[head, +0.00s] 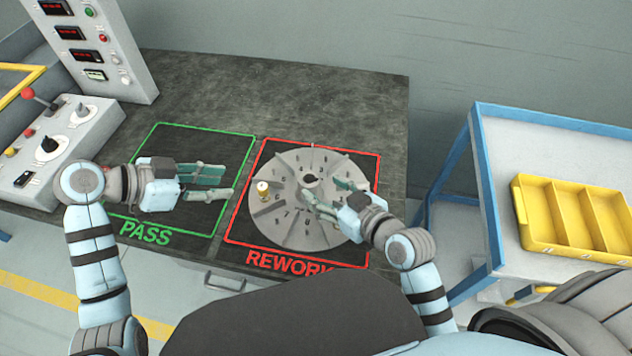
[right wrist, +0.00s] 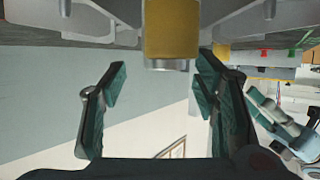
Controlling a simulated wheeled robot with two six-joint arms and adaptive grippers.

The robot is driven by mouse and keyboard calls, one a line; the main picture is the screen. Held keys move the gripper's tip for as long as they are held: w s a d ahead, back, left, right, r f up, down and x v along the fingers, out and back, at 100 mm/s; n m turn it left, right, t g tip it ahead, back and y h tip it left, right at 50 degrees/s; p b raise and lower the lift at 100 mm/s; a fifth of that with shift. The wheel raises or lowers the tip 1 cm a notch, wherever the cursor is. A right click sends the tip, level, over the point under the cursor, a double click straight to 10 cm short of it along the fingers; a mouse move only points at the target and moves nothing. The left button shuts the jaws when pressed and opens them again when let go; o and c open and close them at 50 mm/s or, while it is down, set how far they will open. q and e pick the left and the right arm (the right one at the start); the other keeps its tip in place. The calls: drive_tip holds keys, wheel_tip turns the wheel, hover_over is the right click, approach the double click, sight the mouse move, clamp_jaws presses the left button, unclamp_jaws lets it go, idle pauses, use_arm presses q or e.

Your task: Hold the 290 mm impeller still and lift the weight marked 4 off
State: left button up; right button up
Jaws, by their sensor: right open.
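The grey impeller (head: 292,236), a disc with numbered vanes, lies flat inside the red REWORK square in the head view. A brass weight (head: 263,190) with a pale top stands at its left rim; its mark is not legible. My right gripper (head: 331,197) is open over the impeller's right half, apart from that weight. In the right wrist view, a brass cylinder (right wrist: 172,30) shows between the open fingers of my right gripper (right wrist: 160,80), without visible contact. I cannot tell if it is the same weight. My left gripper (head: 228,183) is open and empty over the PASS square, left of the impeller.
The green PASS square (head: 160,133) is left of REWORK on the dark bench (head: 270,90). A control box (head: 50,145) and a meter panel (head: 115,50) stand at the left. A yellow divided tray (head: 535,244) rests on a blue-framed cart (head: 500,140) at the right.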

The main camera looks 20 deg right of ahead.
sight(318, 186)
drive_tip(key=x, duration=0.6)
drive_tip(key=shift+w+a, duration=0.1)
clamp_jaws()
drive_tip(key=shift+f, duration=0.15)
idle(1.0)
drive_tip(key=shift+o, duration=1)
unclamp_jaws()
